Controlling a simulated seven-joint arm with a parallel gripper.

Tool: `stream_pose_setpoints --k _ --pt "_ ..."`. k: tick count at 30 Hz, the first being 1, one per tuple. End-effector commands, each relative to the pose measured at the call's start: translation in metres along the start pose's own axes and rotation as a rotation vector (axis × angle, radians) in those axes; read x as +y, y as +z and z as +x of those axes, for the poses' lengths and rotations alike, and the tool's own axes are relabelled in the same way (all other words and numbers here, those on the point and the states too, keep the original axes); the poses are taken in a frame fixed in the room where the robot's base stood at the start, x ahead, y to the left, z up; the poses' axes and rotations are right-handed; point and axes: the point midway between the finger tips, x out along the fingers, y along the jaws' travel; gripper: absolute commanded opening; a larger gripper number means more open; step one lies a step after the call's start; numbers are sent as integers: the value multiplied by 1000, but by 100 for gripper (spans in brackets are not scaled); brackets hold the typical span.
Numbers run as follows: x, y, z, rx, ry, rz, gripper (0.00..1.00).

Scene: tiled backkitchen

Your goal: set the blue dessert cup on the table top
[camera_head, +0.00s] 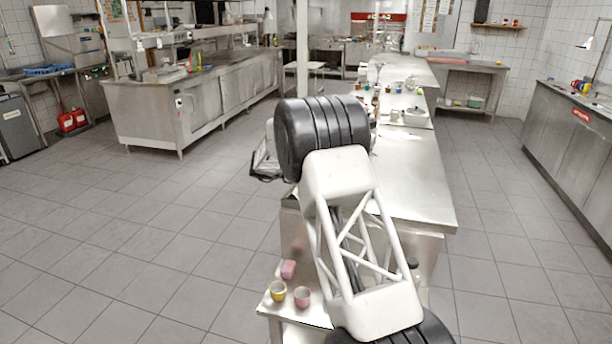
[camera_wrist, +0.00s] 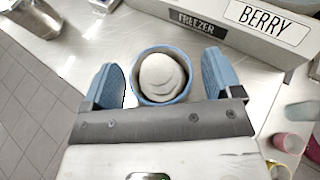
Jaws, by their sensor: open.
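The blue dessert cup (camera_wrist: 135,87) shows in the wrist view with a pale round scoop in it, seen from above over a steel surface. My gripper (camera_wrist: 160,72) is open, with one blue finger to the left of the cup and one to the right. A gap shows on each side, so the fingers look apart from the cup. How high the fingers are relative to the rim is hard to tell. The steel table top (camera_head: 420,190) runs away from me, right of centre.
A white box labelled FREEZER and BERRY (camera_wrist: 240,32) stands just beyond the cup. Pink cups (camera_wrist: 291,141) are at the right in the wrist view. The table's near end looks clear.

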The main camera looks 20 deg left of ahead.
Motion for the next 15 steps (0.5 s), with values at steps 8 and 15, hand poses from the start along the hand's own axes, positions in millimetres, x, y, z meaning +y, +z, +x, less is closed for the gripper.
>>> stream_pose_setpoints --k 8,15 --pt "0 3 -1 0 0 1 85" --pt "0 3 -21 0 0 1 85"
